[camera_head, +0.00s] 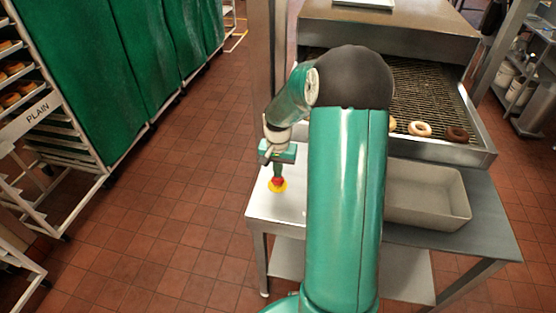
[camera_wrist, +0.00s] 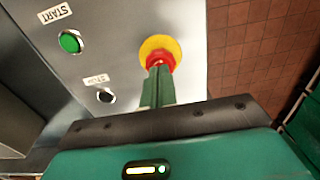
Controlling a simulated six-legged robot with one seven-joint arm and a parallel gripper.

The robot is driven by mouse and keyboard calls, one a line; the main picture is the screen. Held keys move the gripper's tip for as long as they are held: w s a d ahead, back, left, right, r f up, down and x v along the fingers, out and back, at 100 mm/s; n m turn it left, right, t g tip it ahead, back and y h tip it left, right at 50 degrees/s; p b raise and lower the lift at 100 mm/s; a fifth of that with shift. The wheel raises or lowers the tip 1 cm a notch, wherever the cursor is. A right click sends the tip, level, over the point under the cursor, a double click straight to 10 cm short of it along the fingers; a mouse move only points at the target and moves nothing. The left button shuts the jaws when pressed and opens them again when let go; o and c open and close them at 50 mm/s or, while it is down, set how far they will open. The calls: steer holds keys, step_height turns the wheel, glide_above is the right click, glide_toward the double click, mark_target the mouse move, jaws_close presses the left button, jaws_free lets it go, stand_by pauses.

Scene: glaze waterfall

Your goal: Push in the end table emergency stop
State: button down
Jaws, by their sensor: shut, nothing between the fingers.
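The emergency stop is a red button (camera_wrist: 160,60) on a yellow round base (camera_wrist: 158,42), set on the end table's steel surface near its edge. It also shows in the head view as a red button (camera_head: 277,181) on its yellow base (camera_head: 278,187) at the end table's (camera_head: 262,206) left corner. My gripper (camera_wrist: 158,72) is shut and empty, its green fingertips over the red button's near side. It shows above the button in the head view (camera_head: 277,176). The fingers hide part of the button, and I cannot tell whether they touch it.
A green START button (camera_wrist: 69,42) and a black STOP button (camera_wrist: 104,95) sit left of the emergency stop. A steel conveyor (camera_head: 425,80) with donuts and a deep beige tray (camera_head: 430,195) stand at the right. Racks with green covers (camera_head: 130,70) stand left; the tiled floor between is clear.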

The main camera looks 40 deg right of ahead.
steer(key=shift+f, duration=0.25)
steer(key=shift+f, duration=0.8)
steer(key=shift+s+a+f, duration=0.1)
steer(key=shift+s+f, duration=0.1)
steer(key=shift+f, duration=0.2)
steer(key=shift+w+r, duration=0.25)
steer(key=shift+r, duration=0.2)
step_height(320, 180, up, 14)
steer(key=shift+r, duration=0.2)
